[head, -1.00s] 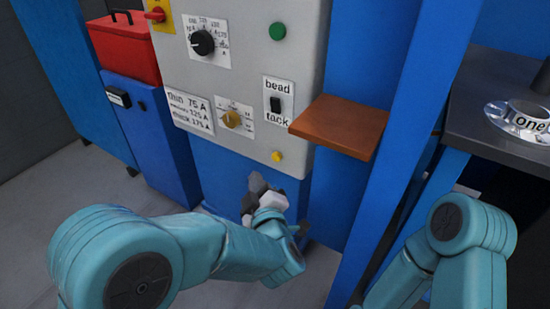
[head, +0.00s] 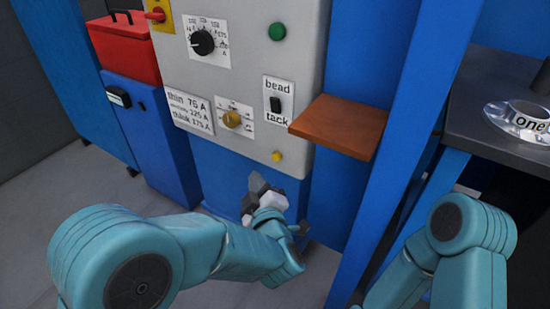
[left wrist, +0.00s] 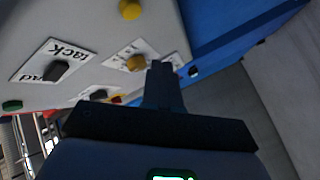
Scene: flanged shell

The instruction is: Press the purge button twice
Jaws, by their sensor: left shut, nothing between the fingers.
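The grey control panel (head: 262,75) carries two plain round buttons and no label reading "purge" that I can make out. A small yellow button (head: 277,156) sits near its lower edge, and a green button (head: 277,31) sits higher up. In the left wrist view the yellow button (left wrist: 130,9) is at the top and the green one (left wrist: 12,106) at the left edge. My left gripper (head: 256,183) is shut and empty, just below and left of the yellow button in the head view, apart from it. Its fingers (left wrist: 163,78) also show in the left wrist view. My right gripper is out of view.
The panel also has a black dial (head: 203,42), a yellow knob (head: 232,119) and a bead/tack switch (head: 275,104). A brown shelf (head: 340,125) juts out right of the panel. A blue post (head: 410,120) stands further right, before a dark table (head: 480,120).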

